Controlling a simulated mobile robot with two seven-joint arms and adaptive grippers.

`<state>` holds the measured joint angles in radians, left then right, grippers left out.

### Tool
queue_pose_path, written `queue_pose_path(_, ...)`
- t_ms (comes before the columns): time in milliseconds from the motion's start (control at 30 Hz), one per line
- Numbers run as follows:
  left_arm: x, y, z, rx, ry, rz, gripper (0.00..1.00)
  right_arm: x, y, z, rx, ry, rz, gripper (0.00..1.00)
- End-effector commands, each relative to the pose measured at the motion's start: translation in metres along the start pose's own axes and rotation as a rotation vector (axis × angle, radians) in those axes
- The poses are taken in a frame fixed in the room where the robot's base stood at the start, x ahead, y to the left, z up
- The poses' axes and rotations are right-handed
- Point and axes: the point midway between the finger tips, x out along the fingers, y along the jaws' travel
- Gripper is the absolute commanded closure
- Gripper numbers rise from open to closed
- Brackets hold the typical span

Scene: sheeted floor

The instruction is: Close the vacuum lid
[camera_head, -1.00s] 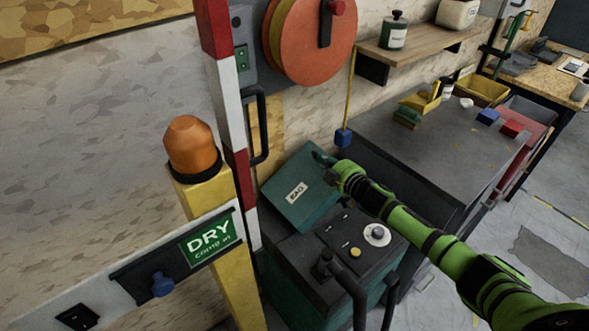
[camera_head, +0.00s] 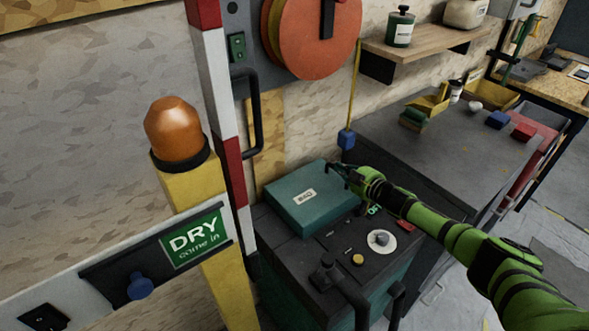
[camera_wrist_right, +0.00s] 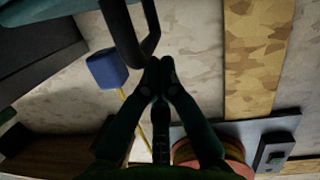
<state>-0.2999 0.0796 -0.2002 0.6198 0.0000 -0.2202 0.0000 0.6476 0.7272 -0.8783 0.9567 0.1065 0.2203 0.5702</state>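The vacuum (camera_head: 285,255) is a dark teal machine with a black top, standing against the wall. Its teal lid (camera_head: 290,200), labelled BAG, lies nearly level on the back left of the top. I cannot tell whether a small gap remains under it. My right gripper (camera_head: 334,170) is at the lid's far right edge, seen small in the head view. In the right wrist view the gripper (camera_wrist_right: 160,66) has its dark fingers drawn together at the tips, with nothing clear between them. A dark loop (camera_wrist_right: 148,45) is close to the fingertips. My left gripper is out of view.
A barrier post with an orange lamp (camera_head: 175,130) and a DRY sign (camera_head: 194,238) stands in front at left. A blue block (camera_head: 346,139) hangs on a yellow cord behind the lid. A grey bench (camera_head: 430,150) with small items is at right.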

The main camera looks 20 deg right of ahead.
Motion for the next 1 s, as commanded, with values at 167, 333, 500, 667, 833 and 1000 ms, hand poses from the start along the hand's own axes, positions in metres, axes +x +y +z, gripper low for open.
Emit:
queue_pose_path(167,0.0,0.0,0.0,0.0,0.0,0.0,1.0,0.0,0.0,0.0,-0.001,0.0,0.0,1.0)
queue_pose_path(333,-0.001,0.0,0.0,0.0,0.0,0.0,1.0,0.0,0.0,-0.001,-0.001,0.0,0.0,1.0)
queue_pose_path(500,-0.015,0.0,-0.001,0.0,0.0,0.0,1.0,-0.003,0.002,-0.014,-0.001,0.001,0.0,1.0)
queue_pose_path(667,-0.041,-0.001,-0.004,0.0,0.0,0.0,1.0,-0.008,0.007,-0.039,-0.001,0.001,0.001,1.0)
queue_pose_path(833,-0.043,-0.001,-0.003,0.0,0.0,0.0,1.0,-0.028,0.006,-0.037,0.001,-0.004,0.0,1.0)
queue_pose_path(1000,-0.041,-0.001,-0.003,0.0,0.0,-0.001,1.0,-0.056,0.006,-0.036,-0.001,-0.003,0.0,1.0)
